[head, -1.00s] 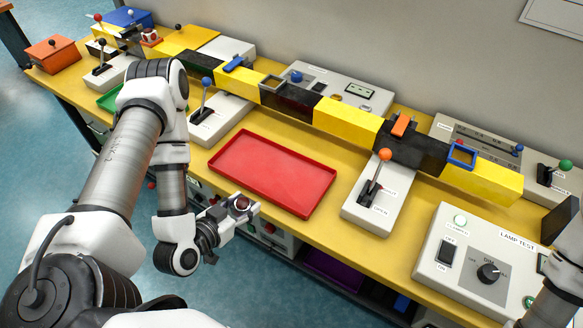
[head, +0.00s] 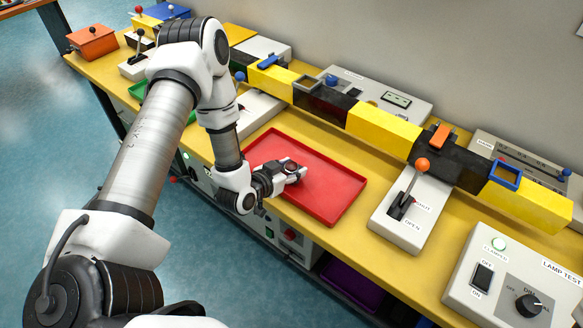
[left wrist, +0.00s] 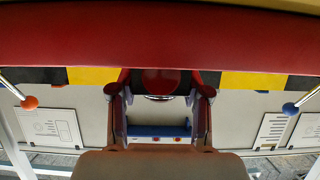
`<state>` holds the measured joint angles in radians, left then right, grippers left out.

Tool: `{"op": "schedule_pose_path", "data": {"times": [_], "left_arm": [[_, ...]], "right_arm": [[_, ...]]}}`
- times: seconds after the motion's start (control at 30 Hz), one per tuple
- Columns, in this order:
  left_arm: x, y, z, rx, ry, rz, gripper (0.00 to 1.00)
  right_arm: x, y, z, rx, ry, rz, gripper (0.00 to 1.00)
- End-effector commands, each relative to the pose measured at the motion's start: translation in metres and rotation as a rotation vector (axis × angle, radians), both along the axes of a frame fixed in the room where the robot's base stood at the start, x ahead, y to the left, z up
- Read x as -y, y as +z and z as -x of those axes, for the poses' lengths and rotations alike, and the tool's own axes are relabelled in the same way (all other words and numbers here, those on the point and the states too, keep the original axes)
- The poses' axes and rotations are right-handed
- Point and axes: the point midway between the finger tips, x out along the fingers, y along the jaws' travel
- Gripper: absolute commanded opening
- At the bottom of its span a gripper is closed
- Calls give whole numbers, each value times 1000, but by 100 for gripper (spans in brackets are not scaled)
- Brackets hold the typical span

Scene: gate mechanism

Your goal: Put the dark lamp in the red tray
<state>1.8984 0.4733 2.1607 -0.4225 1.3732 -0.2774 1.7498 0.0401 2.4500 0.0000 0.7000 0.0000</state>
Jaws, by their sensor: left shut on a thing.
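The dark lamp (head: 291,167), a small dark red dome, sits between the fingers of my left gripper (head: 294,172). The gripper is shut on it. In the left wrist view the lamp (left wrist: 161,82) is a dark red disc between the two fingers. The red tray (head: 335,190) lies flat on the yellow bench, and its visible floor is empty. In the head view my gripper and the lamp overlap the tray's left part; their height above its floor is hard to tell. The tray fills the top of the left wrist view as a red band (left wrist: 160,35). My right gripper is out of view.
A yellow and black beam (head: 390,127) runs along the bench behind the tray. A grey box with an orange-knobbed lever (head: 421,165) stands right of the tray. The lamp test box (head: 515,285) is at the lower right. A purple tray (head: 352,288) sits below the bench.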

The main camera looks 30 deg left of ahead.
Motion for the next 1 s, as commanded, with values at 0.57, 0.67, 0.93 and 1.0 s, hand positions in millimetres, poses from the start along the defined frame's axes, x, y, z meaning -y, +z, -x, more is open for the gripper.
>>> {"op": "schedule_pose_path", "data": {"times": [0.57,0.67,0.93,1.0], "left_arm": [[0,-6,0,2,-1,1,72],[0,-6,0,2,-1,1,72],[-2,3,18,1,4,4,72],[-3,10,34,0,5,7,72]], "right_arm": [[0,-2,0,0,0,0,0],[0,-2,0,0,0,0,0],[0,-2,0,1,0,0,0],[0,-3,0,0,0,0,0]]}}
